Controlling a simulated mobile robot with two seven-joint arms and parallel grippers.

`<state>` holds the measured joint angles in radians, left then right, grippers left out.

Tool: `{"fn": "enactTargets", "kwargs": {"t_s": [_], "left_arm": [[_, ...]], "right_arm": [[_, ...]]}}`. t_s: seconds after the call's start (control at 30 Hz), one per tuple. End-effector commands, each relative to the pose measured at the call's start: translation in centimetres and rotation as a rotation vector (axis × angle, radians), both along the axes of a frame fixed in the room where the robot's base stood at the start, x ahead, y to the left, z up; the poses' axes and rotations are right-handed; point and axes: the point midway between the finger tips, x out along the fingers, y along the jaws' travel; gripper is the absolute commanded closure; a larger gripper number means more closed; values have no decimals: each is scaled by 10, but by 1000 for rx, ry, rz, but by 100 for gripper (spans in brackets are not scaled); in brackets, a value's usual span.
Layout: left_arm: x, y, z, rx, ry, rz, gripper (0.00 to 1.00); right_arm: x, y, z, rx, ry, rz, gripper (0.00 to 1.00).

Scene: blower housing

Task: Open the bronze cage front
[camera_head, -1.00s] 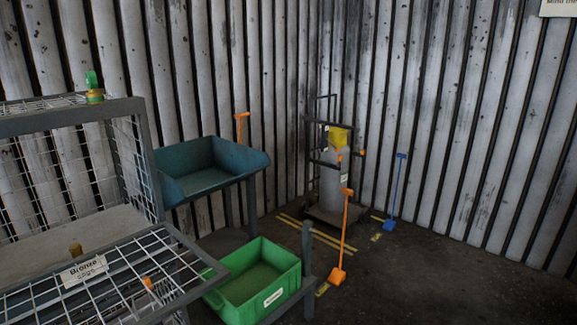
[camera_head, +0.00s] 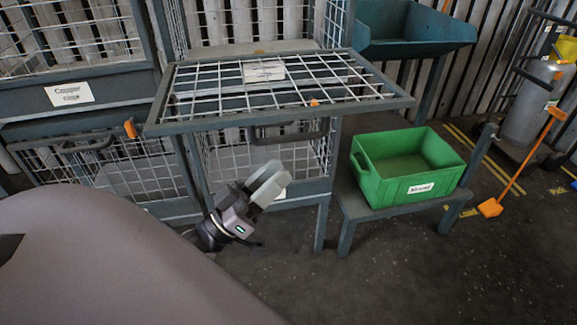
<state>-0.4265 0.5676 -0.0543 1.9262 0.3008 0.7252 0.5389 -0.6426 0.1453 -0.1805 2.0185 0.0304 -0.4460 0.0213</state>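The bronze cage front (camera_head: 375,85) is a grey-framed wire mesh panel. It lies folded out, nearly flat, in front of the upper cage opening, with a white label (camera_head: 263,70) too blurred to read here. A dark bar handle (camera_head: 290,133) shows just below its front edge; I cannot tell whether it belongs to this panel or to the lower cage. My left gripper (camera_head: 268,184) is below the panel, in front of the lower mesh, apart from the handle. Its two pale fingers look parted, with nothing between them. My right gripper is out of view.
The copper cage (camera_head: 110,92) stands to the left. A green bin (camera_head: 400,190) sits on a low stand at right, below a blue-grey tray (camera_head: 415,25). An orange long-handled tool (camera_head: 490,208) and a cylinder trolley stand farther right. The floor at front right is clear.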

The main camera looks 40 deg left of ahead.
Motion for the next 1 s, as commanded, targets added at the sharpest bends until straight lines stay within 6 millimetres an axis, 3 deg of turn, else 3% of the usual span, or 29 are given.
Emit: {"fn": "enactTargets", "kwargs": {"t_s": [0.03,0.27,0.7,1.0], "left_arm": [[-2,5,-1,-23,-55,-29,62],[-10,14,21,-84,-175,-98,62],[25,-5,62,-87,-179,-99,62],[34,-10,70,-86,-174,-97,62]], "right_arm": [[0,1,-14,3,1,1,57],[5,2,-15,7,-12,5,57],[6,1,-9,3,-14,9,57],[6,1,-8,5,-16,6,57]]}}
